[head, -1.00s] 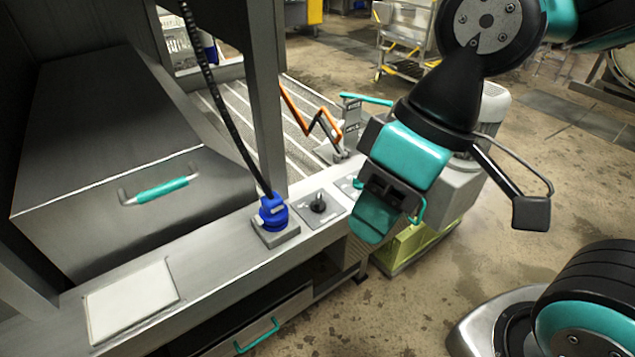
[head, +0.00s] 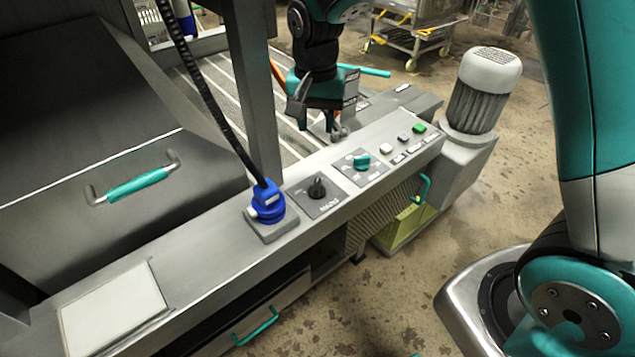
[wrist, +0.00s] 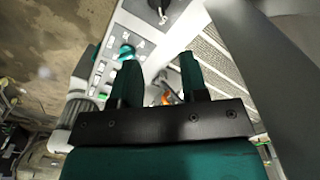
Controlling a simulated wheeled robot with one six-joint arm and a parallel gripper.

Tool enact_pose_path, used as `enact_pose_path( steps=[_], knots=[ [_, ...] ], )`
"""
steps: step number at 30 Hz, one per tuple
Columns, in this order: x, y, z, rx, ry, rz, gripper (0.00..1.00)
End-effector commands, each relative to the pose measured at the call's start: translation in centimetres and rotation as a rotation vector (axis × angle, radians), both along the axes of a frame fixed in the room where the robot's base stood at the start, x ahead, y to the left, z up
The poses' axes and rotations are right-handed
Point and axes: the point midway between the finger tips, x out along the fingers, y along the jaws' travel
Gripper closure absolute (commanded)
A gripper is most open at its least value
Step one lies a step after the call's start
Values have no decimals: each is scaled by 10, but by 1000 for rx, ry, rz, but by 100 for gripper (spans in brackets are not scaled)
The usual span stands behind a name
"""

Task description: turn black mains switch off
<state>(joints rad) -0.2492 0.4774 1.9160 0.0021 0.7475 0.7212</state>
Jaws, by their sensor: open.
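The black mains switch (head: 317,188) is a small rotary knob on a dark square plate on the grey control ledge, between the blue plug and a teal knob. In the wrist view a dark knob (wrist: 161,11) at the top edge appears to be this switch. My gripper (head: 314,110) is behind the ledge in the head view, apart from the switch. In the wrist view its two teal fingers (wrist: 160,62) stand apart with nothing between them.
The blue plug (head: 267,202) with its black cable stands left of the switch. The teal knob (head: 361,161) and several buttons (head: 403,138) are to its right. An upright frame post (head: 254,90) rises behind the ledge. A motor (head: 483,90) stands at the right end.

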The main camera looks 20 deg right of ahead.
Motion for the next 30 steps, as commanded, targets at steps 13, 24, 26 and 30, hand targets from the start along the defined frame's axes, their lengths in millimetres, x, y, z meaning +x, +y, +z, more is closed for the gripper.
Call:
enact_pose_path(
  steps=[13, 24, 26, 30],
  knots=[
    [-2, -2, -94, -1, 7, 1, 60],
    [-2, -2, -156, 1, 4, 2, 60],
    [-1, -2, -160, 1, 2, 2, 60],
    [-1, -2, -165, 2, 1, 2, 60]
  ],
)
